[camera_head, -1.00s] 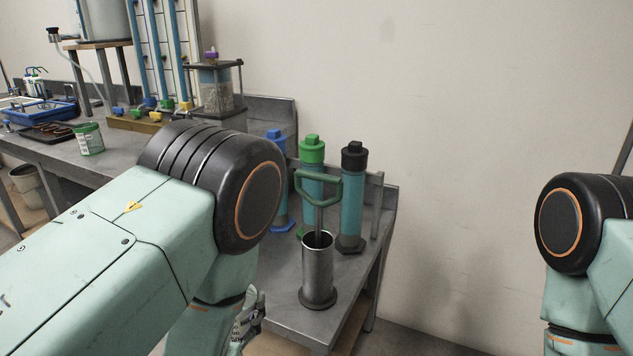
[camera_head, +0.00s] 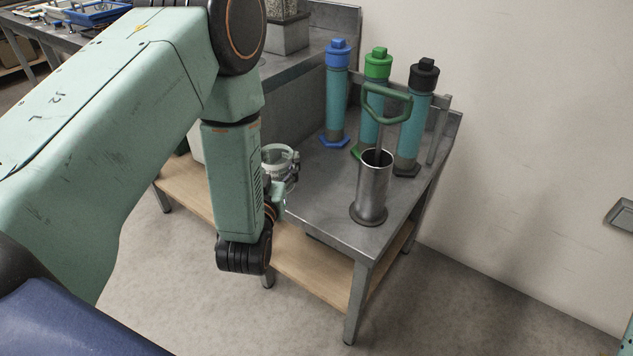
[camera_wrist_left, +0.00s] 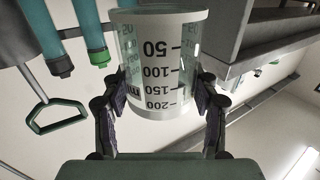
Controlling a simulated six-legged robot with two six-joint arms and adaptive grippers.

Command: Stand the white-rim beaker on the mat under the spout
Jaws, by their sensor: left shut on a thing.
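The white-rim beaker (camera_head: 280,157) is clear, with its white rim upward in the head view. It appears beside the front left edge of the low bench; whether it touches the bench I cannot tell. In the left wrist view the beaker (camera_wrist_left: 160,62) shows black marks from 50 to 200. My left gripper (camera_wrist_left: 155,98) is shut on it, one finger at each side. In the head view my left gripper (camera_head: 284,188) is partly hidden behind my arm. I cannot make out the mat or the spout. My right gripper is out of view.
A steel cylinder with a green-handled plunger (camera_head: 372,190) stands on the low bench (camera_head: 325,205). Blue-capped (camera_head: 337,100), green-capped (camera_head: 376,75) and black-capped (camera_head: 415,125) tubes stand behind it. A higher bench with trays (camera_head: 95,12) is at back left. Open floor lies in front.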

